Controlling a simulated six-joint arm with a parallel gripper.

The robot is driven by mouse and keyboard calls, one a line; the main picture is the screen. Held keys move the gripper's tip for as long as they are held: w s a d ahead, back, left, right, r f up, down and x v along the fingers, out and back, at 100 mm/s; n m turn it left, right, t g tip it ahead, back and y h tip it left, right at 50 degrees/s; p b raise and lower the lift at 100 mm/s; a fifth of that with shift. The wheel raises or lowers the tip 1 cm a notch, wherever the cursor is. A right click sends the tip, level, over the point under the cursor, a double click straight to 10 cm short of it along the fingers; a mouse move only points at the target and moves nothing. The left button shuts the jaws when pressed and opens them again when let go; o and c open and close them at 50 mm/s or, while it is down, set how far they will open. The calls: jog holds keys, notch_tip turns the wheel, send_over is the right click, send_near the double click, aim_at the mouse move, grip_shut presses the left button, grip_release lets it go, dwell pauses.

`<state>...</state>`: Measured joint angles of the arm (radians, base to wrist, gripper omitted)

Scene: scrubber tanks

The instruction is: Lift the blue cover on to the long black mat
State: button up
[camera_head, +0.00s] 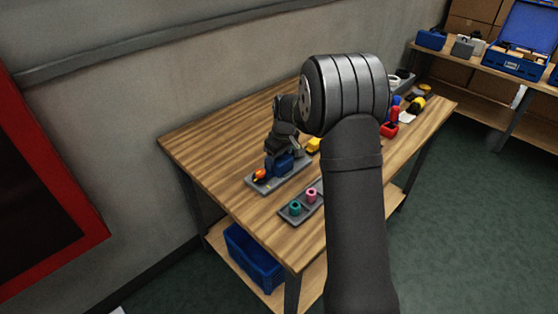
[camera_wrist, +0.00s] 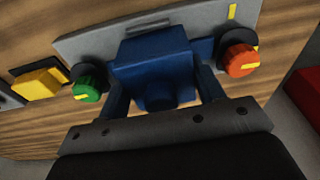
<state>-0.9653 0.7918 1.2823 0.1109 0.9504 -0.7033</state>
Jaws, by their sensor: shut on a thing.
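The blue cover (camera_head: 284,164) is at a grey panel (camera_head: 297,178) on the wooden table. In the wrist view the cover (camera_wrist: 150,62) is a blue block with a raised grip, in front of the grey panel (camera_wrist: 88,42). My gripper (camera_head: 285,146) points down over the panel; in the wrist view its two fingers (camera_wrist: 163,88) are shut on the cover's grip. I cannot tell whether the cover still touches the panel. I cannot make out a long black mat for certain; my arm hides part of the table.
An orange knob (camera_wrist: 238,60) and a green knob (camera_wrist: 88,88) flank the cover closely. A yellow block (camera_wrist: 40,83) lies to the left. A dark tray (camera_head: 316,206) holds teal and pink pieces. Red and blue items (camera_head: 390,128) stand farther right. Front-left table wood is bare.

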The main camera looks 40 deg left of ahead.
notch_tip(320, 180, up, 4)
jog(key=shift+w+r, duration=0.1)
jog(key=shift+r, duration=0.15)
jog(key=w+d+r, duration=0.4)
jog(key=d+r, duration=0.2)
jog(key=d, duration=0.4)
jog(key=shift+w+d+r, duration=0.3)
jog(key=shift+w+r, duration=0.05)
jog(key=shift+r, duration=0.05)
jog(key=shift+r, duration=0.85)
jog(key=shift+r, duration=2.5)
